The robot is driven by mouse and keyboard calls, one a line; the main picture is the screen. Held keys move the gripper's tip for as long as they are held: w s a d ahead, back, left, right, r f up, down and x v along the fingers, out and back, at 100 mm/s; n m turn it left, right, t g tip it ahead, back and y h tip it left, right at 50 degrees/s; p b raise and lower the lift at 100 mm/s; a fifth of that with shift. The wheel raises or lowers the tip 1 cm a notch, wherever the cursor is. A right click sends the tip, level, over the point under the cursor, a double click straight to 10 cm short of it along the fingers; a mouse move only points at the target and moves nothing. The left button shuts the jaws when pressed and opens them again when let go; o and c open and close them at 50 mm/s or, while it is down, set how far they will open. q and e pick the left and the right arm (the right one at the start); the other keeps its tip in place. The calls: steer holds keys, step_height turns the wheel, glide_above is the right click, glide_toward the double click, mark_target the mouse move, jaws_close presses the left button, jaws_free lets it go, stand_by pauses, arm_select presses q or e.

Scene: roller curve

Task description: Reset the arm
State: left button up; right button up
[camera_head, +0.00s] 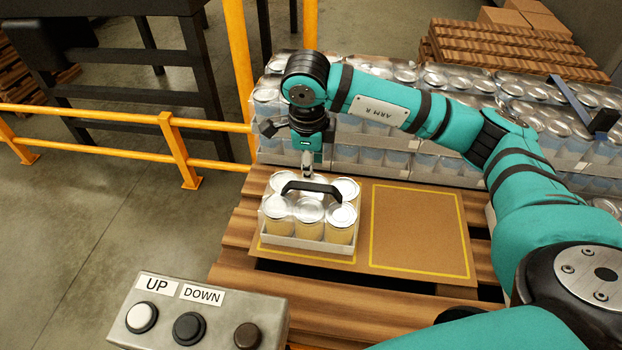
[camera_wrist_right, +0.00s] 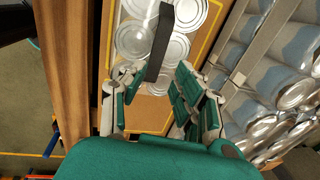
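The arm labelled "ARM R" (camera_head: 380,108) reaches in from the right across the pallet. My right gripper (camera_head: 307,172) points down just above a pack of cans (camera_head: 309,232) with a black handle (camera_head: 311,188). In the right wrist view the two fingers of my right gripper (camera_wrist_right: 155,105) stand wide apart with nothing between their tips. The handle (camera_wrist_right: 160,45) lies just beyond them, and I cannot tell the exact gap. The pack rests in the left yellow-outlined area of a brown sheet on the pallet. My left gripper is not in view.
The right yellow-outlined area (camera_head: 418,232) is empty. Rows of wrapped can packs (camera_head: 370,145) stand behind, close to the arm. A grey button box (camera_head: 198,312) marked UP and DOWN is at the front left. Orange rails (camera_head: 110,118) run along the left.

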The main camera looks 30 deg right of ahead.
steer(key=shift+s+a+r, duration=0.1)
steer(key=shift+r, duration=0.75)
